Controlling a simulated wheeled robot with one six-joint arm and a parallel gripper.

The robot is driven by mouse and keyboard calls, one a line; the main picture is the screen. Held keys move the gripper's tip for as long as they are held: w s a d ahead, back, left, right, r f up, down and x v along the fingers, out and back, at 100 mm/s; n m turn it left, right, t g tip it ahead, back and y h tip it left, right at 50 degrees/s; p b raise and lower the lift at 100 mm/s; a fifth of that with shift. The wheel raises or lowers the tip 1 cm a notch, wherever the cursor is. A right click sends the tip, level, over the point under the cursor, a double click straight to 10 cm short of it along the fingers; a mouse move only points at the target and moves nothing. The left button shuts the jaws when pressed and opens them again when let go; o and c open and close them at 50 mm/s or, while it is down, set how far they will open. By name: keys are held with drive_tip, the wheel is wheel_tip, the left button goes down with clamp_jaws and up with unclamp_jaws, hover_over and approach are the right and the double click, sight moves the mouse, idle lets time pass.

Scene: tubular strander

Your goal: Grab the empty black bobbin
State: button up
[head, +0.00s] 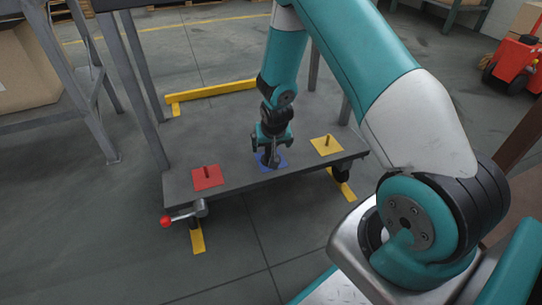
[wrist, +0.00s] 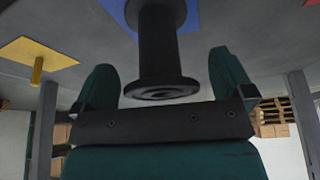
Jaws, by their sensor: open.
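The black bobbin (wrist: 160,45) stands on the blue square plate (wrist: 196,14) of the grey cart. In the wrist view its flanged end and core lie between the two green fingers of my gripper (wrist: 163,80), with a visible gap on each side. In the head view my gripper (head: 271,150) points down over the blue plate (head: 280,166), and its fingers hide most of the bobbin (head: 268,159). My gripper is open and not clamped on the bobbin. I cannot tell whether the bobbin's core is empty all round.
The grey cart deck (head: 235,155) also carries a red plate (head: 210,180) with a red peg and a yellow plate (head: 328,147) with a yellow peg, both bare of bobbins. Grey cart posts rise at left and right. A red-knobbed lever (head: 166,222) sticks out at front left.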

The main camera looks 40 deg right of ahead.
drive_tip(key=shift+x, duration=0.8)
drive_tip(key=shift+r, duration=0.1)
drive_tip(key=shift+c, duration=0.5)
drive_tip(key=c, duration=0.9)
